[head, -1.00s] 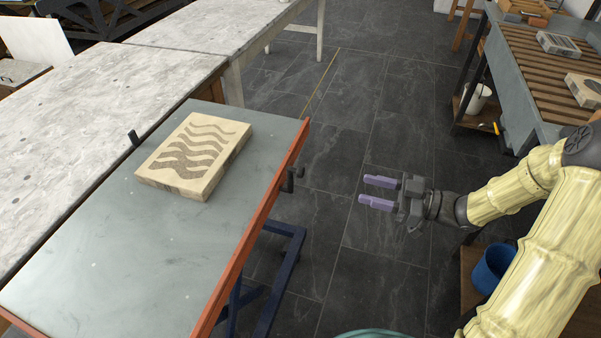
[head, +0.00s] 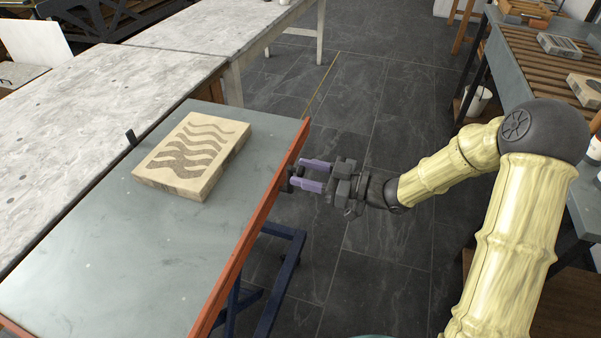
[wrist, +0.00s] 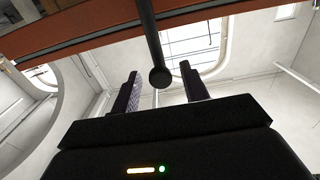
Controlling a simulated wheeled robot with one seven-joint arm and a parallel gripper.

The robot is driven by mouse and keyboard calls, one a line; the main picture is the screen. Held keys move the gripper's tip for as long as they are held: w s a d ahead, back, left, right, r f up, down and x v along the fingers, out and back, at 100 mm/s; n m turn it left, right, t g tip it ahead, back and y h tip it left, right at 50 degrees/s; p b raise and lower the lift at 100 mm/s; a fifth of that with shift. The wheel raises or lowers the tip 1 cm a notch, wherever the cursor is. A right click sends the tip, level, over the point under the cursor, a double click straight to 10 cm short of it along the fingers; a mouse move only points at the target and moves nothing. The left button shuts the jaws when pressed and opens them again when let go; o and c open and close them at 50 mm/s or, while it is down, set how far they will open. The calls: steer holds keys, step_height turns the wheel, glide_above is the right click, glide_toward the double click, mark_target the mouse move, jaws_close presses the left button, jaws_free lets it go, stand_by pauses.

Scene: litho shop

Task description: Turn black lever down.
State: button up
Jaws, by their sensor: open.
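The black lever (wrist: 151,42) shows in the wrist view as a dark rod with a round knob at its near end. It comes out below the table's orange-red edge, and its knob lies between my two fingers in that picture. My gripper (wrist: 160,88) is open, with one finger on each side of the knob and no clear contact. In the head view my gripper (head: 306,174) is at the table's right edge, its purple fingers pointing left. There the fingers cover most of the lever.
The grey-topped table (head: 120,255) with an orange-red rim (head: 232,262) carries a stone block (head: 195,155) with wavy dark bands. Its blue legs (head: 285,265) stand below. A bench with wooden slats (head: 545,65) is at the right. The dark floor between is open.

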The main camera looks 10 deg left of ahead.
steer(key=shift+w+a, duration=0.1)
steer(key=shift+a, duration=0.8)
jaws_close()
